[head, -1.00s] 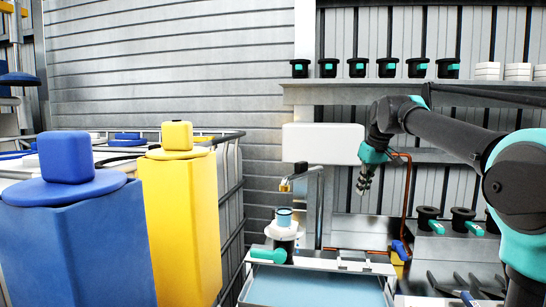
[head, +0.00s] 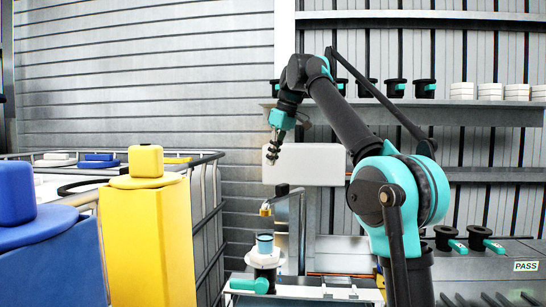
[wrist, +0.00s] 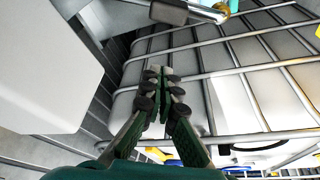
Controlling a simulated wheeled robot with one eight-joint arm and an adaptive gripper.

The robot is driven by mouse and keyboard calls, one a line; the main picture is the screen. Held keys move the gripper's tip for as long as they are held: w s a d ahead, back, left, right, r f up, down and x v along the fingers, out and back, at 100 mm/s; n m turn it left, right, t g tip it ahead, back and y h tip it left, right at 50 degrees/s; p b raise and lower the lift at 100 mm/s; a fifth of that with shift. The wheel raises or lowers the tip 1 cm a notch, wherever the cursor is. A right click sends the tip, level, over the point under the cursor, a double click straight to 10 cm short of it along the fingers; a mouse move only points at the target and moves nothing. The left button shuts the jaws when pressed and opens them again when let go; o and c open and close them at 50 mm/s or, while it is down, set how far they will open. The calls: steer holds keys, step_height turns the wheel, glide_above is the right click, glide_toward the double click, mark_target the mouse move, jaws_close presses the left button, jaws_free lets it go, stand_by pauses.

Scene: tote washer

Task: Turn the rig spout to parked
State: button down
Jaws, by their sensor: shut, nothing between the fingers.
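The rig spout (head: 284,198) is a grey metal arm with a brass tip (head: 266,209). It reaches from an upright post to the left, with its tip over a teal-topped white fitting (head: 265,246). My gripper (head: 272,156) is above the spout in the head view, apart from it, fingers shut and empty. In the wrist view my gripper (wrist: 160,75) shows its dark fingertips together, pointing away from the camera.
A white box (head: 318,164) sits just behind and right of my gripper. A yellow bin (head: 150,240) and a blue bin (head: 45,265) stand at left. A caged white tank (wrist: 245,75) lies beyond the fingers. Shelves with black-and-teal fittings (head: 396,88) are behind.

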mark_target(286, 197)
steer(key=x, duration=0.7)
steer(key=s+d, duration=0.2)
steer(key=d, duration=0.1)
steer(key=shift+d+f, duration=0.1)
steer(key=shift+d, duration=0.15)
steer(key=shift+s+d, duration=0.1)
